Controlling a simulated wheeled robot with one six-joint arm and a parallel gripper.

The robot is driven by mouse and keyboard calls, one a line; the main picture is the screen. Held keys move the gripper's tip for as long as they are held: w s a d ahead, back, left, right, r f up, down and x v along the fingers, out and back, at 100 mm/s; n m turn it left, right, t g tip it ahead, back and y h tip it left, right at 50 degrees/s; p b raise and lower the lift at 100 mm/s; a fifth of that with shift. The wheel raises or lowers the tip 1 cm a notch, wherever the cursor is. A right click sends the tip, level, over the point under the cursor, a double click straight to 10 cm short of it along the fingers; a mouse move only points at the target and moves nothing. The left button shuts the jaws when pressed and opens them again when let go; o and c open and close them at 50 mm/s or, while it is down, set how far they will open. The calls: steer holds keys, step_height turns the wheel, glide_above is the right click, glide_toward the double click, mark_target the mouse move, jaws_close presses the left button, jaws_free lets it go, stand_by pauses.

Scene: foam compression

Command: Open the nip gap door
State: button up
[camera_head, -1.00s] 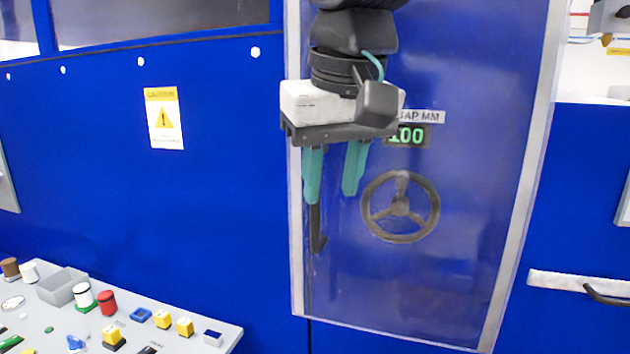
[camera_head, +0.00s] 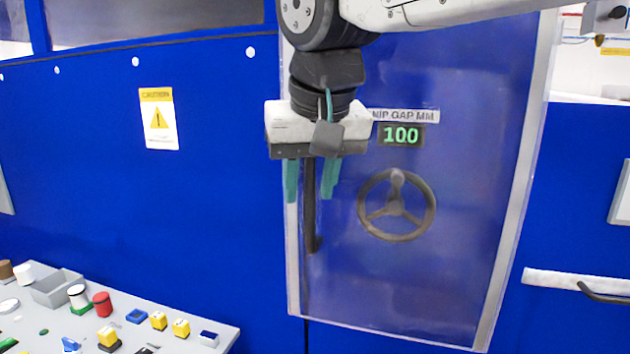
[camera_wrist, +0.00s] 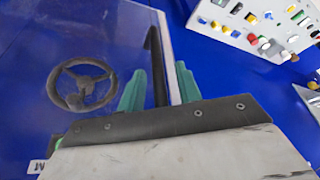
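The nip gap door (camera_head: 455,250) is a clear panel with a grey frame on the blue machine, and it looks closed. Its dark vertical bar handle (camera_head: 311,215) runs along the left edge. My gripper (camera_head: 310,192) has its two green fingers apart, one on each side of the handle in the picture. The wrist view also shows the handle (camera_wrist: 154,62) between the spread fingers (camera_wrist: 160,80). I cannot tell whether a finger touches it. Behind the panel are a dark handwheel (camera_head: 397,206) and a display (camera_head: 401,135) reading 100.
A yellow caution label (camera_head: 158,119) is on the blue wall. Another dark handle (camera_head: 605,294) is at the right. The space before the door is otherwise clear.

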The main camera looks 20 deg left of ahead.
steer(key=shift+c, duration=0.3)
jaws_close()
